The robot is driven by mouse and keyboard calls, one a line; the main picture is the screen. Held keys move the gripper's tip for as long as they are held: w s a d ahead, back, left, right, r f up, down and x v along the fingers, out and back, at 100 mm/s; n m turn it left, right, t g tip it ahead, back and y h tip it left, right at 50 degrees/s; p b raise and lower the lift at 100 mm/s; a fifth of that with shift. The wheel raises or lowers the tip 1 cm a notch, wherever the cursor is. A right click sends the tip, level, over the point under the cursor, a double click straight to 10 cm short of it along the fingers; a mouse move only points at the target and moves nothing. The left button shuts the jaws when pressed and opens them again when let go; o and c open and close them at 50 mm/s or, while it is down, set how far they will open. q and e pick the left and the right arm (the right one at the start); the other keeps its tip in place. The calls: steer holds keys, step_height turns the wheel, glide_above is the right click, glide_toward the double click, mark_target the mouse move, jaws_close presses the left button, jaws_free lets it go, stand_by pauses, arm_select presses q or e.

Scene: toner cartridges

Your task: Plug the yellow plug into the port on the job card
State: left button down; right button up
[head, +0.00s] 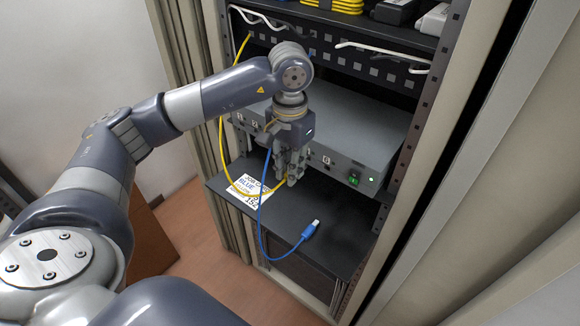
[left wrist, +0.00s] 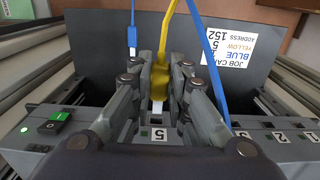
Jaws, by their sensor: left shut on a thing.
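My left gripper (head: 290,178) is in front of the grey device, above the black shelf. It is shut on the yellow plug (left wrist: 160,80), whose yellow cable (head: 221,130) loops down from the upper left of the rack. The plug's pale tip points toward the device front near the label 5 (left wrist: 158,134); I cannot tell whether it touches a port. The job card (head: 250,189) lies on the shelf and also shows upside down in the left wrist view (left wrist: 228,48). It names blue, yellow and address 152; its port digits are partly behind a cable. My right gripper is out of view.
The grey device (head: 345,125) has labelled ports and a green switch (head: 354,178). A blue plug (head: 310,229) lies loose on the shelf (head: 345,232), its cable passing close by my gripper. Rack posts stand on both sides. The shelf's right part is clear.

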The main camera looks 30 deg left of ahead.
arm_select(q)
steer(key=shift+w+b, duration=0.3)
steer(key=shift+w, duration=0.15)
stand_by(0.7)
steer(key=shift+w+d+b, duration=0.1)
steer(key=shift+w+b, duration=0.25)
steer(key=shift+w, duration=1)
stand_by(0.9)
steer(key=c, duration=1.5)
jaws_free()
steer(key=shift+o, duration=0.2)
steer(key=shift+r, duration=0.1)
step_height(320, 180, up, 12)
